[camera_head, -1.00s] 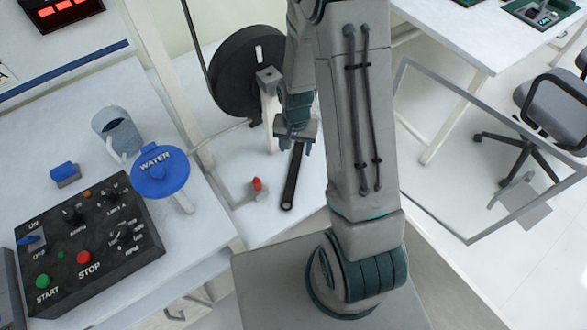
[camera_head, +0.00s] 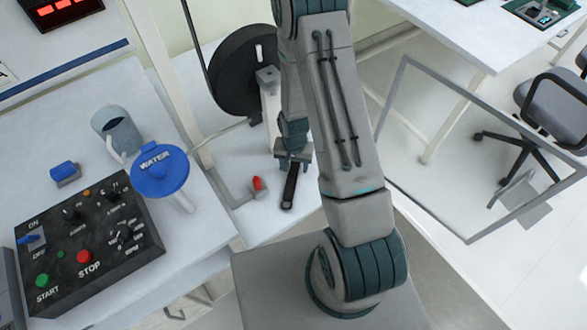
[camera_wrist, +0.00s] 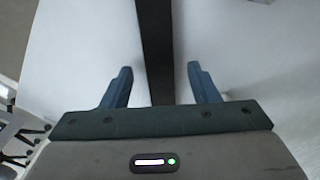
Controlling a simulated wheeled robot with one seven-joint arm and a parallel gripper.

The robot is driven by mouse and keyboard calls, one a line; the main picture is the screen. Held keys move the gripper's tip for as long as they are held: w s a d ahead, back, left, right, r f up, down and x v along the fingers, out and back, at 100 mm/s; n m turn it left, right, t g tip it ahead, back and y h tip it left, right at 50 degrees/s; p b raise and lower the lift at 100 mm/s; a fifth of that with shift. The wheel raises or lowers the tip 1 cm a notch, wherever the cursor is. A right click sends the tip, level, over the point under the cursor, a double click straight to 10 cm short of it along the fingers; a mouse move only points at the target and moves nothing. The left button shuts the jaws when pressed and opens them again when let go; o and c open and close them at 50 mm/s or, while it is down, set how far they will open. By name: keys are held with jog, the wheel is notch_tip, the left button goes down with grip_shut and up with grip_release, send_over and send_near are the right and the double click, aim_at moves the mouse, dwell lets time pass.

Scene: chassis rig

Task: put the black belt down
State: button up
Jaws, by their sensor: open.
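The black belt (camera_head: 289,187) lies as a long dark strip on the white bench top, below the large black wheel. Its near end has a small round hole. In the wrist view the belt (camera_wrist: 157,50) runs straight up the picture between the two blue fingers. My gripper (camera_wrist: 164,84) is open, with a clear gap between each finger and the belt. In the head view my gripper (camera_head: 293,157) is over the belt's far part and hides it.
A red switch (camera_head: 258,184) stands on the bench left of the belt. A large black wheel (camera_head: 243,72) stands behind. A control panel (camera_head: 88,236), a grey mug (camera_head: 117,133) and a blue WATER knob (camera_head: 159,171) are at left. A clear framed panel (camera_head: 470,150) is at right.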

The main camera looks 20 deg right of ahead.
aim_at(294, 168)
jog(key=shift+f, duration=0.45)
grip_shut()
jog(key=shift+r, duration=0.1)
jog(key=shift+r, duration=0.8)
notch_tip(294, 168, up, 2)
jog(key=shift+r, duration=0.2)
jog(key=s+d+r, duration=0.5)
jog(key=d+r, duration=0.2)
jog(key=d, duration=0.3)
jog(key=shift+s, duration=0.35)
